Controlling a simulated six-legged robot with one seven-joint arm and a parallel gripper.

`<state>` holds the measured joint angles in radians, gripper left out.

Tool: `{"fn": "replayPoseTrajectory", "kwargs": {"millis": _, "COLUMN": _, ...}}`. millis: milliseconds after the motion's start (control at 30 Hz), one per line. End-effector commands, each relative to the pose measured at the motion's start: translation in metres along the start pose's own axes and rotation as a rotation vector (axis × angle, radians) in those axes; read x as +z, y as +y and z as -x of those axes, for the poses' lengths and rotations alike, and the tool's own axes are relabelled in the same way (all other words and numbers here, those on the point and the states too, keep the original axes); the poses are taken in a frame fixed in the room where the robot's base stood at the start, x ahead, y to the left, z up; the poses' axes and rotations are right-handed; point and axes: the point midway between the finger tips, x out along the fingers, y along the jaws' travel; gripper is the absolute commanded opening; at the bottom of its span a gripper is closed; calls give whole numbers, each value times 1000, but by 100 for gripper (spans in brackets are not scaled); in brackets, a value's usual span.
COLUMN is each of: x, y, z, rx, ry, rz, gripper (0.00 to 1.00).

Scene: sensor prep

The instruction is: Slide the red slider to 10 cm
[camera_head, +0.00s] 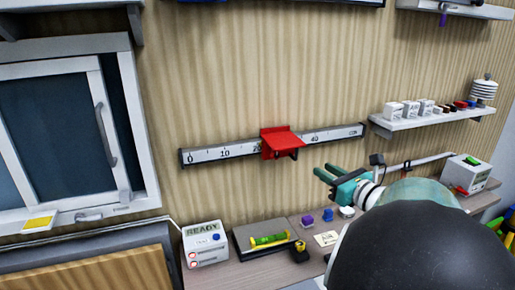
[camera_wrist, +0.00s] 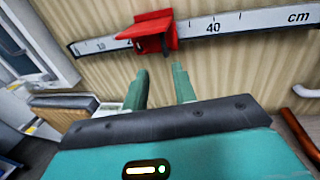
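The red slider (camera_head: 281,141) sits on the wall-mounted ruler rail (camera_head: 222,152), covering the stretch just right of the 20 mark and left of the 40 mark. The slider also shows in the wrist view (camera_wrist: 155,34), at the upper middle, on the rail (camera_wrist: 255,22). My gripper (camera_head: 326,174) is below and to the right of the slider, apart from it in the head view. In the wrist view its two teal fingers (camera_wrist: 160,82) are spread with a gap between them, pointing up toward the slider. Nothing shows between the fingers.
A counter (camera_head: 272,262) below holds a READY box (camera_head: 205,243), a dark tray with a green-yellow level (camera_head: 269,240), and small coloured blocks. A shelf (camera_head: 432,119) with small items is at the right. A window (camera_head: 62,130) is at the left. The wall around the rail is clear.

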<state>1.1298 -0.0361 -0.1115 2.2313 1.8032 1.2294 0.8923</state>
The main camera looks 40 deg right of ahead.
Motion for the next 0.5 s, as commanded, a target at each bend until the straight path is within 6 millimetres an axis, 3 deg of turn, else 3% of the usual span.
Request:
{"fn": "replayPoseTrajectory", "kwargs": {"millis": 100, "x": 1, "y": -11, "z": 7, "rx": -30, "ry": -17, "rz": -24, "gripper": 27}}
{"fn": "replayPoseTrajectory", "kwargs": {"millis": 233, "x": 1, "y": -14, "z": 1, "rx": -34, "ry": -18, "rz": -25, "gripper": 27}}
{"fn": "replayPoseTrajectory", "kwargs": {"millis": 500, "x": 1, "y": -15, "z": -44, "rx": -34, "ry": -16, "rz": -25, "gripper": 27}}
